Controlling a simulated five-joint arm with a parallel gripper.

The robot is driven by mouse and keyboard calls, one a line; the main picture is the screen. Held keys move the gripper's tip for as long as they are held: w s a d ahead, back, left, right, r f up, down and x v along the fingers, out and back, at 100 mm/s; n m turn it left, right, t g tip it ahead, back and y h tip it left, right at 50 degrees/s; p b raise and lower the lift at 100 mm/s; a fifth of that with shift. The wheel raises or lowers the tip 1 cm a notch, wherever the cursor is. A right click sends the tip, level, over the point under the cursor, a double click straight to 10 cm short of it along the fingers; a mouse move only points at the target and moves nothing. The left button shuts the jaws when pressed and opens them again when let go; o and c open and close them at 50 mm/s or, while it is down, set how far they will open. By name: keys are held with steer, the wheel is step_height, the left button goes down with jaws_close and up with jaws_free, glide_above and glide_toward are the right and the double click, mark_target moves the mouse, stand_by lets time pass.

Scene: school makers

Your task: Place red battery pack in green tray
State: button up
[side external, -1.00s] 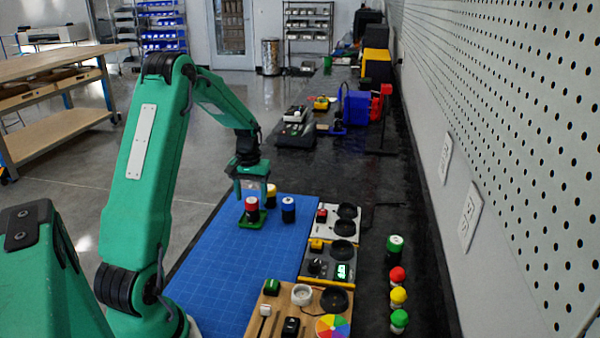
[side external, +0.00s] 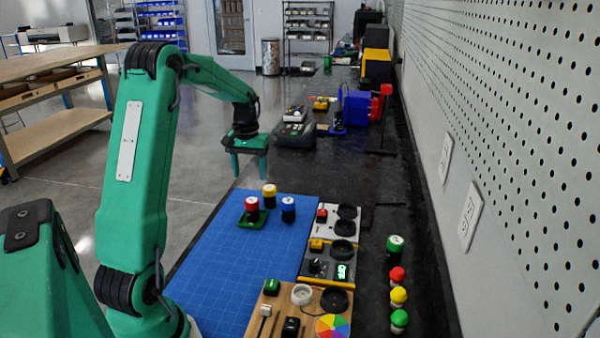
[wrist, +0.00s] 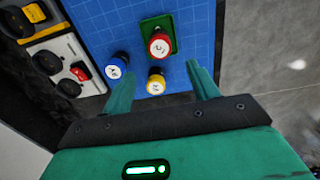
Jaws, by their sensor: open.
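The red battery pack (side external: 252,204), a short red cylinder with a white top, stands upright in the green tray (side external: 243,219) on the blue gridded mat. In the wrist view the red pack (wrist: 159,46) is inside the rim of the green tray (wrist: 147,22). A yellow pack (side external: 269,191) and a blue pack (side external: 288,205) stand on the mat beside the tray, outside it. My gripper (side external: 250,173) is raised above and beyond the packs. Its fingers are apart with nothing between them, and it touches none of the packs.
Module boards with knobs and round black cups (side external: 343,248) line the mat's right side. Several capped cylinders (side external: 397,297) stand in a row farther right, before the pegboard wall. The mat's near part (side external: 225,285) is clear.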

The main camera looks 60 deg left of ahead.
steer(key=s+d+r+m+t+y, duration=0.1)
steer(key=d+r+m, duration=0.1)
steer(key=d+r, duration=0.5)
steer(key=s+d+r+m+t, duration=0.1)
steer(key=d+r+m, duration=0.15)
steer(key=d, duration=0.75)
steer(key=s+d+m+t+h, duration=0.1)
steer(key=s+d+m+t, duration=0.2)
steer(key=s+d, duration=0.8)
steer(key=shift+s+d+r+m+t, duration=0.3)
steer(key=shift+d+m, duration=0.45)
steer(key=shift+d, duration=0.75)
